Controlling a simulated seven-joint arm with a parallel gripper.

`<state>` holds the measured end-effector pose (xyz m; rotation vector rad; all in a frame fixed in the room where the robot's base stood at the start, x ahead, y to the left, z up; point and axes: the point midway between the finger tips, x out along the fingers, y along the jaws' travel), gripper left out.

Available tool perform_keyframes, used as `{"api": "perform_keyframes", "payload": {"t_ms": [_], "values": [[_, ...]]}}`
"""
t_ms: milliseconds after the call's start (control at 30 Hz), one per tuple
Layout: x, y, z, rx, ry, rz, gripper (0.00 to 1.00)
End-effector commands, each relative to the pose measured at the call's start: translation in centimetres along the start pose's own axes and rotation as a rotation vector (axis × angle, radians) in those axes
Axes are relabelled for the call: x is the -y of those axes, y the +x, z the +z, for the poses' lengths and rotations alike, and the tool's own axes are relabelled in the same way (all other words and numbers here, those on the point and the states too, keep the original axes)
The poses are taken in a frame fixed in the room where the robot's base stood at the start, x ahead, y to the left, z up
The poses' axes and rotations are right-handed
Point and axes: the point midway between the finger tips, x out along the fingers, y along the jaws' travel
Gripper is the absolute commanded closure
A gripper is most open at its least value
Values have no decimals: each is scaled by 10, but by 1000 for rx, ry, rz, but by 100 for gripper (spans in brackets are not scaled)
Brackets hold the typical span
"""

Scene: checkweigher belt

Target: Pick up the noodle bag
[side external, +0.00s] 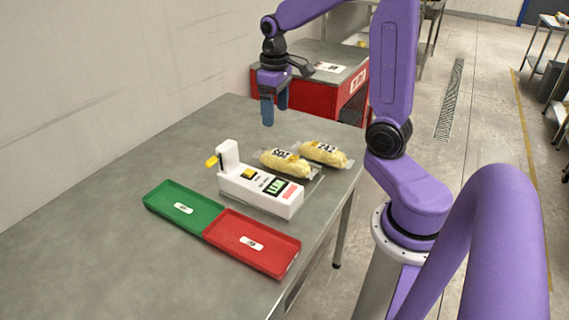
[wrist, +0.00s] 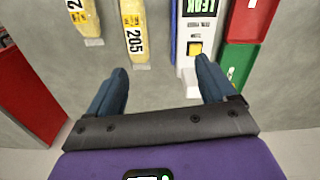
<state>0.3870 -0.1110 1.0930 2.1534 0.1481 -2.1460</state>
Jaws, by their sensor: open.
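Two clear noodle bags with yellow noodles and numbered yellow labels lie on the grey table. The one marked 205 (side external: 288,164) lies beside the white checkweigher (side external: 258,190); it also shows in the wrist view (wrist: 135,32). The other bag (side external: 323,153), its number hard to read, lies to its right and is cut off at the top left of the wrist view (wrist: 84,20). My gripper (side external: 274,112) hangs above the table behind the bags, fingers down, open and empty. In the wrist view its fingertips (wrist: 162,68) are apart, with both bags beyond them.
The checkweigher display reads LEAK. A green tray (side external: 160,202) and a red tray (side external: 285,264) lie in front of it. A red cabinet (side external: 300,98) stands behind the table. The table's left side is clear.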

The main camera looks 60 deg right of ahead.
Motion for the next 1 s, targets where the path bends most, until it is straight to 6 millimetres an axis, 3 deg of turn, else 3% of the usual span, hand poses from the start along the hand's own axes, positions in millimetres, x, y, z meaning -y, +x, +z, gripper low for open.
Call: {"api": "perform_keyframes", "payload": {"t_ms": [100,200,367,1000], "values": [[-28,0,-2,3,80,0,16],[-42,0,-3,3,118,0,16],[-50,6,-2,7,139,-1,16],[-50,112,-1,7,138,-2,16]]}}
